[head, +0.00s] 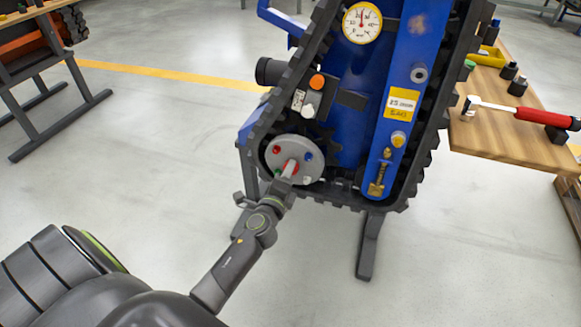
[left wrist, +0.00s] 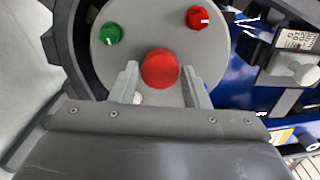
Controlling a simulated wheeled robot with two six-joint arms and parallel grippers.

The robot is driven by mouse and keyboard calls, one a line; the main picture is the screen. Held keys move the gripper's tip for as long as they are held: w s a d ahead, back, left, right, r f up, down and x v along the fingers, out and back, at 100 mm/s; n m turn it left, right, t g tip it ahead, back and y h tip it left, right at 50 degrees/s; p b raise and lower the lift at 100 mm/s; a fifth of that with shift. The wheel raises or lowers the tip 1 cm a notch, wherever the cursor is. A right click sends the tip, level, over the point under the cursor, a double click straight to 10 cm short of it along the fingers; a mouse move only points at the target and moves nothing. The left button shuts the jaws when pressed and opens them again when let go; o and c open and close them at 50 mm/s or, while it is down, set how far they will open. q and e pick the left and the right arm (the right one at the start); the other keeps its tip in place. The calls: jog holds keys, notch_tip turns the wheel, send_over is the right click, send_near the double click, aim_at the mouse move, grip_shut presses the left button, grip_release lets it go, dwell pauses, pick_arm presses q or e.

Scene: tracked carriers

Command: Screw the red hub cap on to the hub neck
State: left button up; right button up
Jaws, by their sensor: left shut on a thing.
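The grey round hub plate (head: 300,147) is on the lower left of the blue tracked carrier, and it fills the top of the left wrist view (left wrist: 135,15). The red hub cap (left wrist: 160,68) is at the plate's middle, between the fingertips of my left gripper (left wrist: 160,85); in the head view the cap (head: 289,166) shows only partly. My left gripper (head: 286,178) is shut on the cap. The hub neck is hidden behind the cap, so I cannot tell how the cap sits on it. My right gripper is not in view.
Around the cap the plate carries smaller knobs: green (left wrist: 111,33), red (left wrist: 198,17), blue (head: 308,156) and white (head: 307,180). Black track (head: 250,125) rims the carrier. A wooden bench (head: 490,95) with a red-handled hammer (head: 510,110) stands right. The floor in front is clear.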

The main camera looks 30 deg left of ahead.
pick_arm(q)
jog(key=m+p, duration=0.1)
jog(key=m, duration=0.7)
jog(key=shift+f+p, duration=0.1)
jog(key=shift+p, duration=0.3)
jog(key=o, duration=0.8)
